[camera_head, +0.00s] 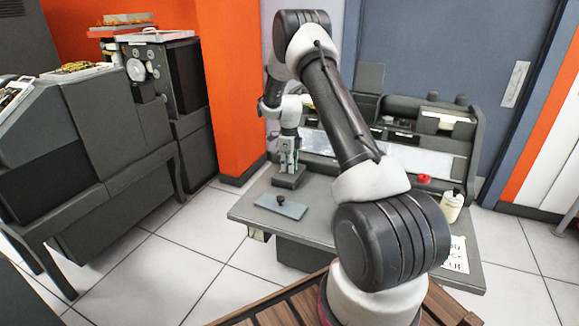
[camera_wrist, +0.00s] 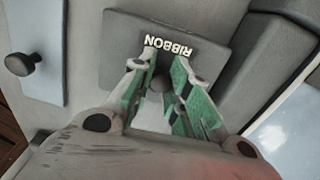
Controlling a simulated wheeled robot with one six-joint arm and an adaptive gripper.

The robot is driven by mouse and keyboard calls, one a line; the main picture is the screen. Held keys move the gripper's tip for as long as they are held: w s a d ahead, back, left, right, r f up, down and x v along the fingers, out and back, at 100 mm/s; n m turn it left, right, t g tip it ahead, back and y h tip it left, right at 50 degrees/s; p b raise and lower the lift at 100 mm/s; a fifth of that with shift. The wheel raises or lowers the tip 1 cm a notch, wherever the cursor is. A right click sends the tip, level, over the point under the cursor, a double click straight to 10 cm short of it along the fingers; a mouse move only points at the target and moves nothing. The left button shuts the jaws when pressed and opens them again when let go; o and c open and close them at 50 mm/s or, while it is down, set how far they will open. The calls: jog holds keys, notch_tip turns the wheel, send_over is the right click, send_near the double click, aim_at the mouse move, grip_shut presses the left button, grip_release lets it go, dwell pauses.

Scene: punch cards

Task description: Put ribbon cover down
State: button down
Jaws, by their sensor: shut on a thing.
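The ribbon cover (camera_wrist: 215,40) is a dark grey plate with "RIBBON" in white letters, upside down in the wrist view. In the head view the cover (camera_head: 289,179) is at the left part of the grey desk, below my gripper (camera_head: 288,158). My gripper also shows in the wrist view (camera_wrist: 163,72), its green-sided fingers shut on the cover's small round knob (camera_wrist: 160,84). The fingers hide part of the plate. I cannot tell whether the plate touches the desk or hangs just above it.
The punch machine (camera_head: 440,145) stands behind. A red object (camera_head: 424,178), a bottle (camera_head: 452,205) and a paper note (camera_head: 457,256) are at the right.

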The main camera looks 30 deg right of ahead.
jog(key=shift+f, duration=0.1)
jog(key=c, duration=1.4)
grip_release()
jog(key=shift+o, duration=0.2)
notch_tip(320, 180, up, 12)
jog(key=s+a+r+n+t, duration=0.1)
jog(key=s+a+r+n, duration=0.2)
jog(key=s+r+n, duration=0.45)
jog(key=s+a+r+n+t, duration=0.1)
jog(key=s+a+r+n, duration=0.35)
jog(key=s+r, duration=0.6)
jog(key=s+a+r+n+t, duration=0.1)
jog(key=s+n, duration=0.7)
jog(key=s, duration=0.4)
jog(key=s+a+r+n+t, duration=0.1)
jog(key=s+a+r+n, duration=0.1)
jog(key=s+n, duration=0.6)
jog(key=s, duration=0.3)
jog(key=shift+s+a+r, duration=0.3)
jog(key=shift+s, duration=0.05)
